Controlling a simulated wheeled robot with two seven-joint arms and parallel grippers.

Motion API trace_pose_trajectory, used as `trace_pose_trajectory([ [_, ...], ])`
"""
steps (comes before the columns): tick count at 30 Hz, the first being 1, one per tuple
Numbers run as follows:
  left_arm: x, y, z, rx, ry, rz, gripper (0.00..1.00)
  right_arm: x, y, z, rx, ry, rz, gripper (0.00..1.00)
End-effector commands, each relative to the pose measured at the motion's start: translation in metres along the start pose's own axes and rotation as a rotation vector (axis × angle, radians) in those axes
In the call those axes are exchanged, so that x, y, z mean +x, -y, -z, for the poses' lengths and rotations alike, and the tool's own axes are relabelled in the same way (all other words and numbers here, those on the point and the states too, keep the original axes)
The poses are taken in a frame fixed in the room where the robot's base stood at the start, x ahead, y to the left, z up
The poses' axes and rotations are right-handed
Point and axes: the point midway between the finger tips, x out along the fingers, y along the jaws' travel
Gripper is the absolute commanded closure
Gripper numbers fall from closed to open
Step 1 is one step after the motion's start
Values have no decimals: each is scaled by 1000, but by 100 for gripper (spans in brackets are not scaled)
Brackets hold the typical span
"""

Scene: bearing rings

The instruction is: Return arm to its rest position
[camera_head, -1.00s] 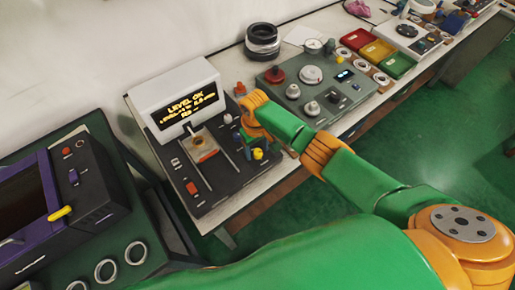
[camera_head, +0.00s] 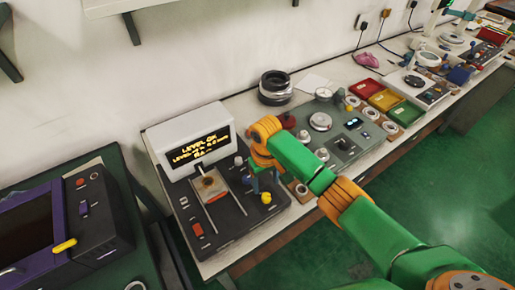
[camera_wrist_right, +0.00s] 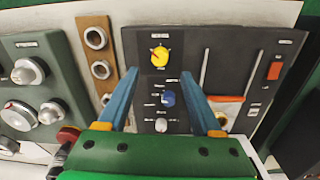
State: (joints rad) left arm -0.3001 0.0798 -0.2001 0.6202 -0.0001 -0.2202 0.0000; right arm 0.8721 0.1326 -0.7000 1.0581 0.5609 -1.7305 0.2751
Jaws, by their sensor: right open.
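My right arm (camera_head: 345,205) is green and orange and reaches over the bench from the lower right in the head view. Its gripper (camera_head: 265,182) is above the right side of a black device with a lit display (camera_head: 200,148). In the right wrist view the two blue fingers of the gripper (camera_wrist_right: 160,74) are spread apart with nothing held between them. Below them are a yellow knob (camera_wrist_right: 159,56) and a blue knob (camera_wrist_right: 168,99) on the black panel. My left gripper is not in view.
A grey panel with knobs (camera_head: 345,146), a stack of black rings (camera_head: 275,88) and red, yellow and green trays (camera_head: 385,99) stand along the bench. A purple-framed machine (camera_head: 60,225) is at left. Green floor (camera_head: 440,175) is open at right.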

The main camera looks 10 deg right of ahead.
Motion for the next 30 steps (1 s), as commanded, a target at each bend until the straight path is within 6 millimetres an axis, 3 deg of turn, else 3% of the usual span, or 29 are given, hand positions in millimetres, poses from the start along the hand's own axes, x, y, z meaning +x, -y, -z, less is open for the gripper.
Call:
trace_pose_trajectory([
  [5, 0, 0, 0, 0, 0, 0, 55, 14, 14, -11, -35, -12, 33, 34],
  [9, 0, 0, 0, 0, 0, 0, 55, 46, 50, -52, -97, -85, 133, 34],
  [13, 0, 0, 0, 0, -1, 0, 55, 56, 59, -90, -82, -166, 174, 34],
  [20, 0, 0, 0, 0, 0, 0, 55, 53, 42, -144, -8, -250, 140, 34],
  [30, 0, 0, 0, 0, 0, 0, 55, 27, 0, -209, 74, -302, 0, 34],
])
